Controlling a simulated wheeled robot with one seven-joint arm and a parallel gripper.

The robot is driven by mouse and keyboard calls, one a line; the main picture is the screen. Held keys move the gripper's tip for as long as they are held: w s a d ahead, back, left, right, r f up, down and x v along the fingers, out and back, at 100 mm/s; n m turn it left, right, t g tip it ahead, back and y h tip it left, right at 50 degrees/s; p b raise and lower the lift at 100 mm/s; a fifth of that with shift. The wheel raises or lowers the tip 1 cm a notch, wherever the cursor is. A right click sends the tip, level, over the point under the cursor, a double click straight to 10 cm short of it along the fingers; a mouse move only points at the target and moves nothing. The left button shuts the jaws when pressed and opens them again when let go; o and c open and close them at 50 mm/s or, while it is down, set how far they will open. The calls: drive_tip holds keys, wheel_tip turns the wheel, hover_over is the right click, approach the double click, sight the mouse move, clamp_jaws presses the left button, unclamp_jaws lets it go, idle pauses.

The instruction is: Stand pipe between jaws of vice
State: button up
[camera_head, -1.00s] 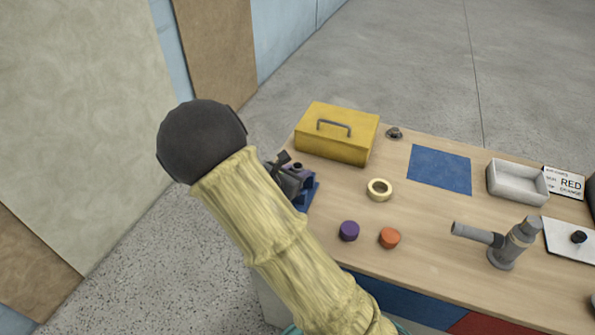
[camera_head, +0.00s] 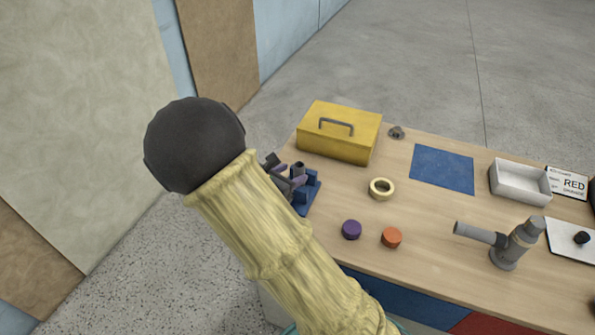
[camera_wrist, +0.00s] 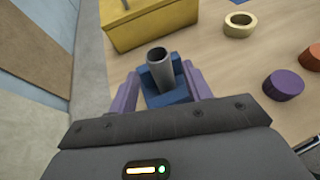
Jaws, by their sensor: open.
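The grey hollow pipe (camera_wrist: 161,72) stands about upright in the blue vice (camera_wrist: 152,98) in the wrist view. Its open top faces up, and its lower end is between the blue blocks of the vice. My gripper (camera_wrist: 160,76) is open, with one purple finger on each side of the pipe and a visible gap to it. In the head view the pipe (camera_head: 299,167) rises from the vice (camera_head: 312,191) at the table's left edge. My gripper (camera_head: 285,174) is beside it, partly hidden by my arm.
A yellow toolbox (camera_head: 338,134) stands close behind the vice. A cream ring (camera_head: 382,189), a purple cap (camera_head: 351,230) and an orange cap (camera_head: 392,237) lie to the right. A blue mat (camera_head: 442,168), a white tray (camera_head: 521,182) and a grey pipe fitting (camera_head: 508,244) are farther right.

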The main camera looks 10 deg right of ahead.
drive_tip(key=v, duration=0.7)
drive_tip(key=shift+s+r, duration=0.15)
drive_tip(key=shift+a, duration=0.15)
drive_tip(key=s+d+f+m+g+y, duration=0.1)
drive_tip(key=s+d+m+g, duration=0.1)
drive_tip(key=s+m, duration=0.1)
drive_tip(key=s+d+f+m+g+y, duration=0.1)
drive_tip(key=s+d+m+g+y, duration=0.1)
drive_tip(key=s+d+m+g, duration=0.1)
drive_tip(key=s+d+f+m+g+y, duration=0.2)
drive_tip(key=s+d+m+g, duration=0.1)
drive_tip(key=s+m, duration=0.2)
drive_tip(key=shift+d+m, duration=0.2)
drive_tip(key=shift+m, duration=0.8)
drive_tip(key=s+r+m+y, duration=0.1)
drive_tip(key=m+y, duration=0.1)
drive_tip(key=m, duration=0.2)
drive_tip(key=s+m+t+y, duration=0.1)
drive_tip(key=m, duration=0.3)
drive_tip(key=s+r+m+t+y, duration=0.1)
drive_tip(key=m+y, duration=0.1)
drive_tip(key=m, duration=0.2)
drive_tip(key=shift+d+r+m+y, duration=0.1)
drive_tip(key=shift+r+m+y, duration=0.2)
drive_tip(key=shift+m, duration=0.1)
